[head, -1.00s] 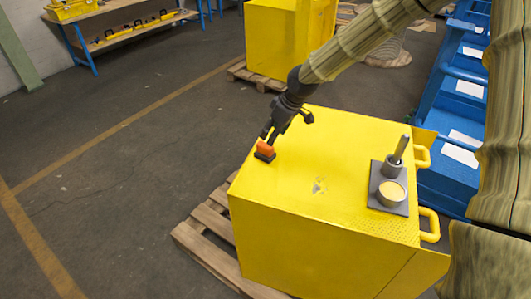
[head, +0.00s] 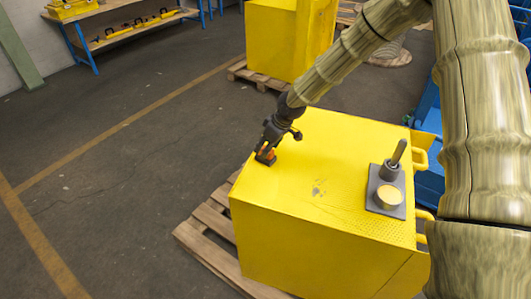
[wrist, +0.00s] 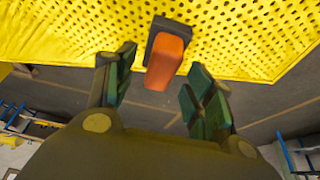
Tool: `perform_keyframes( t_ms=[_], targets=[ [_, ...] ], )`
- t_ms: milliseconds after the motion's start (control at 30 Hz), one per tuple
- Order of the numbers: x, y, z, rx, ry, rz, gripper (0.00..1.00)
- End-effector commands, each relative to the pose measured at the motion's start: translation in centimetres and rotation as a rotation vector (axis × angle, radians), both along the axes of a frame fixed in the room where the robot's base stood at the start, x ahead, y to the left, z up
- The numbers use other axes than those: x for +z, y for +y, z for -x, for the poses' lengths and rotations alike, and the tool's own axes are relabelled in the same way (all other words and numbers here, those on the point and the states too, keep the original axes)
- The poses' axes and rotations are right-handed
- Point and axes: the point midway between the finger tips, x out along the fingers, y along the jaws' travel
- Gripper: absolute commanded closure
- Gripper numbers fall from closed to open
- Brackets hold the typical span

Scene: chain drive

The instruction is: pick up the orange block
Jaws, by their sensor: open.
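The orange block (wrist: 164,62) sits on a small dark base (wrist: 174,27) on top of the yellow box (head: 325,145), near its far left corner. In the head view the orange block (head: 271,153) is partly hidden by my gripper. My gripper (head: 263,153) is low over the box top, right at the block. In the wrist view my gripper (wrist: 155,84) is open, with one finger on each side of the block's near end. Gaps show between the fingers and the block.
A grey plate (head: 397,210) with an upright post (head: 396,156) and a cream-topped round part (head: 389,196) sits on the right of the box top. Yellow handles (head: 420,158) stick out from the right side. A wooden pallet (head: 205,232) lies underneath. The box top's middle is clear.

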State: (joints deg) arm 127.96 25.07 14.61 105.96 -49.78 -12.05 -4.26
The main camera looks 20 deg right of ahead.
Motion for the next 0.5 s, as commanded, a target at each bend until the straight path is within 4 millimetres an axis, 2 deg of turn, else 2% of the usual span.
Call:
perform_keyframes(
  t_ms=[200, 500],
  targets=[
    [-1.6, 0.4, -0.5, 0.000, 0.002, 0.001, 0.46],
    [-2.0, 0.5, -0.6, 0.000, 0.000, 0.000, 0.46]
  ],
)
